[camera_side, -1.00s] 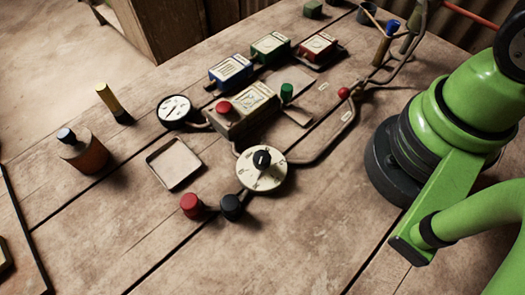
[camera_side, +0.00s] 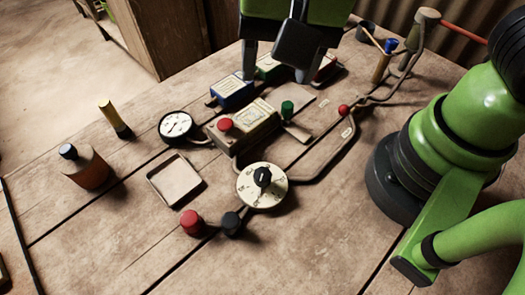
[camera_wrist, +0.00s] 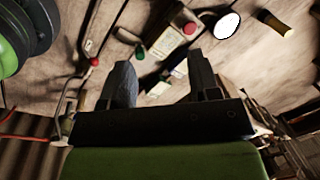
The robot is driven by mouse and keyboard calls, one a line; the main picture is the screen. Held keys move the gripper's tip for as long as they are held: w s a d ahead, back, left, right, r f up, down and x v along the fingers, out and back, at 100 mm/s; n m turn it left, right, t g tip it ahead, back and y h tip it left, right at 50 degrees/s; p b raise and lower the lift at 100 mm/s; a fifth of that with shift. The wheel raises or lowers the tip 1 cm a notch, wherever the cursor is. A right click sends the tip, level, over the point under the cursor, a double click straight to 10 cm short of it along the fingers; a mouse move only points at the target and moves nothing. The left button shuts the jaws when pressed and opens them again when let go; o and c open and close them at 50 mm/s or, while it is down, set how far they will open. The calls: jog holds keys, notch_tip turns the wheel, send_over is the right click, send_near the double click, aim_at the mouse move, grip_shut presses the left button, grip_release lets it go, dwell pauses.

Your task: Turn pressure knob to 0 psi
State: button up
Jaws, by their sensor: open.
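The pressure knob (camera_side: 263,176) is a black grip on a round cream dial (camera_side: 250,190) with dark marks, flat on the table. I cannot read its setting. A round white gauge (camera_side: 176,125) with a black rim and dark needle lies to its upper left; its reading is too small to tell. My gripper (camera_side: 276,77) is open and empty, high in the side view above the coloured boxes, well apart from the knob. In the wrist view its two fingers (camera_wrist: 160,72) are spread, and the gauge (camera_wrist: 228,25) shows at the top. I cannot make out the knob there.
A press box with a red button (camera_side: 226,125) and a green knob (camera_side: 287,108) stand behind the dial. A red knob (camera_side: 191,222) and a black knob (camera_side: 231,223) sit in front. A tray (camera_side: 158,196) lies left. The front table is clear.

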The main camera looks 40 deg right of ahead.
jog(key=m+g+h, duration=0.1)
send_near(262, 174)
notch_tip(262, 174, down, 9)
jog(key=shift+w+a+f, duration=0.1)
jog(key=shift+f, duration=0.1)
jog(key=shift+c, duration=0.4)
jog(key=c, duration=0.8)
jog(key=shift+c, duration=0.2)
